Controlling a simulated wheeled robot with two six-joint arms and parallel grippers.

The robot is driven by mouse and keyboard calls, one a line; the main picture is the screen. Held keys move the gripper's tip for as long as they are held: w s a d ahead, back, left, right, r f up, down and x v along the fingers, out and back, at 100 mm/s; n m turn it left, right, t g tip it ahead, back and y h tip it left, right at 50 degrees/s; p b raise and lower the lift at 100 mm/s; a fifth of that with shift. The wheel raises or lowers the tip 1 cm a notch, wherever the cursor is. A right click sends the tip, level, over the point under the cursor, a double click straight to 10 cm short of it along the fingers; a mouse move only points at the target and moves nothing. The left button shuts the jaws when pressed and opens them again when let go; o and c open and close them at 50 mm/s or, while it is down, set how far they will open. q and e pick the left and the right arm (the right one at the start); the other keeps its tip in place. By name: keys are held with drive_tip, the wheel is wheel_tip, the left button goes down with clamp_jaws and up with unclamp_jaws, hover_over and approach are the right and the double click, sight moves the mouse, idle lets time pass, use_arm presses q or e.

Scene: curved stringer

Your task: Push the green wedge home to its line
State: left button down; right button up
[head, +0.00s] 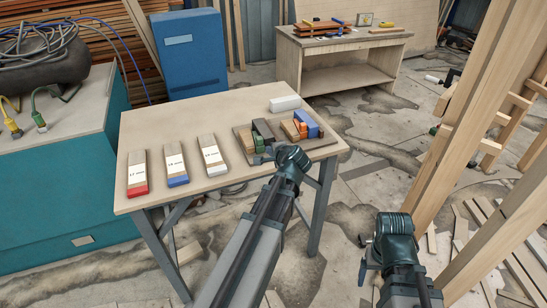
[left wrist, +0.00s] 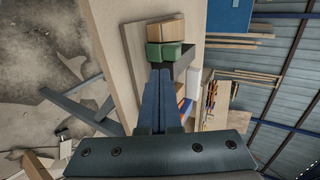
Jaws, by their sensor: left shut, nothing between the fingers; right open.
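The green wedge (head: 259,146) sits in the left slot of the dark grey-brown board (head: 329,140), near the table's front right. A tan wooden piece (head: 247,141) lies beside it, also seen in the left wrist view (left wrist: 166,30). My left gripper (head: 266,157) is shut and empty, low at the board's near edge. In the left wrist view its fingers (left wrist: 172,75) point at the green wedge (left wrist: 171,51); whether they touch it I cannot tell. The line is too small to make out. My right gripper (head: 366,265) is open and empty, off the table's right side.
Orange (head: 290,129) and blue (head: 308,122) pieces stand in the board's right part. Three labelled blocks, red-ended (head: 137,175), blue-ended (head: 175,165) and white-ended (head: 211,156), lie to the left. Timber posts (head: 465,120) stand at right.

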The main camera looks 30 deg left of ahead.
sight(260, 137)
use_arm(q)
drive_tip(key=b+x, duration=0.1)
drive_tip(key=x, duration=0.3)
drive_tip(key=shift+f, duration=0.1)
drive_tip(key=shift+w+a+r, duration=0.25)
drive_tip(key=shift+w+a, duration=0.45)
drive_tip(key=shift+a, duration=0.1)
drive_tip(key=shift+w+a, duration=0.4)
drive_tip(key=shift+a, duration=0.15)
use_arm(e)
drive_tip(key=shift+f, duration=0.8)
use_arm(q)
drive_tip(key=shift+w+a+r, duration=0.1)
drive_tip(key=shift+w+a, duration=0.85)
drive_tip(key=shift+w, duration=0.25)
use_arm(e)
drive_tip(key=shift+s+d, duration=0.1)
use_arm(q)
drive_tip(key=shift+s+d, duration=0.1)
